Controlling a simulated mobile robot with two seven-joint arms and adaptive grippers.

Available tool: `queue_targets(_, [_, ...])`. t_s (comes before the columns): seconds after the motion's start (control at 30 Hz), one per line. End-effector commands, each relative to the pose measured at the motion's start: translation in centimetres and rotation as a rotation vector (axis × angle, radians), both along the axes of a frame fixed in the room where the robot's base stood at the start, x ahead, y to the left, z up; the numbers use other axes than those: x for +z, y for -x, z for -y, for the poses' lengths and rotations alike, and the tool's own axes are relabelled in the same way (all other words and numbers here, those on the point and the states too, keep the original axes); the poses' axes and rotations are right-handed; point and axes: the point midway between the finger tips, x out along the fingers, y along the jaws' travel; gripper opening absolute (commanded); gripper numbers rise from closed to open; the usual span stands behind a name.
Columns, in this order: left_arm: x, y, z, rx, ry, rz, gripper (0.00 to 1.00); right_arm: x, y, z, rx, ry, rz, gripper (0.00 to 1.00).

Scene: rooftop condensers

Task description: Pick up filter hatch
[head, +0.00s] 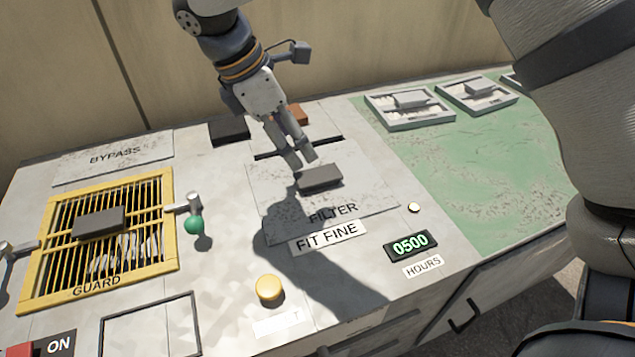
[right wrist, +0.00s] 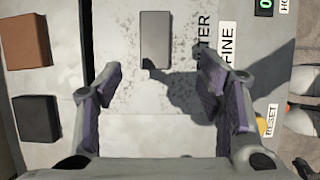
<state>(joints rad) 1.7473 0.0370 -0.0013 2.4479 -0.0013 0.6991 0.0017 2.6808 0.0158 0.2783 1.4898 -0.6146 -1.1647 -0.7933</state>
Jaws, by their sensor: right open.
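The filter hatch (head: 368,188) is a flat grey, speckled panel marked FILTER, lying flat in the top of the unit. A dark grey block handle (head: 321,179) stands on it. My right gripper (head: 304,161) is open above the hatch, just behind the handle in the head view, with nothing between its fingers. In the right wrist view the handle (right wrist: 155,40) lies ahead of the open fingers (right wrist: 160,80), roughly between their lines. I cannot tell whether a fingertip touches the hatch. My left gripper is not in view.
A yellow-framed guard grille (head: 172,225) with a dark handle is on the left, beside a green-knobbed lever (head: 194,224). A yellow button (head: 269,288) stands in front. Dark and brown blocks are behind the hatch. Filter trays (head: 410,122) lie on the green surface at right.

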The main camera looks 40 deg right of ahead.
Motion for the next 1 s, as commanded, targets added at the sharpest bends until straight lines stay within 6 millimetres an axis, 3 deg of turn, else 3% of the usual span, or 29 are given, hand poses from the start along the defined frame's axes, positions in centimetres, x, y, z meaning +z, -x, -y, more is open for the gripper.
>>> queue_targets(0.1, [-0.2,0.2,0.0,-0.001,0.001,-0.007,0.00,-2.8,0.4,1.1,-0.004,-0.001,-0.007,0.62])
queue_targets(0.5, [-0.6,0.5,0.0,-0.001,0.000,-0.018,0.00,-8.7,0.3,3.9,-0.007,-0.003,-0.002,0.62])
queue_targets(0.8, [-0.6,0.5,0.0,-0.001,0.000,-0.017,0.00,-9.4,0.3,4.2,-0.006,-0.002,0.003,0.62])
queue_targets(1.0, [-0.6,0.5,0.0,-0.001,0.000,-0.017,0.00,-9.4,0.3,4.2,-0.007,-0.002,0.002,0.16])
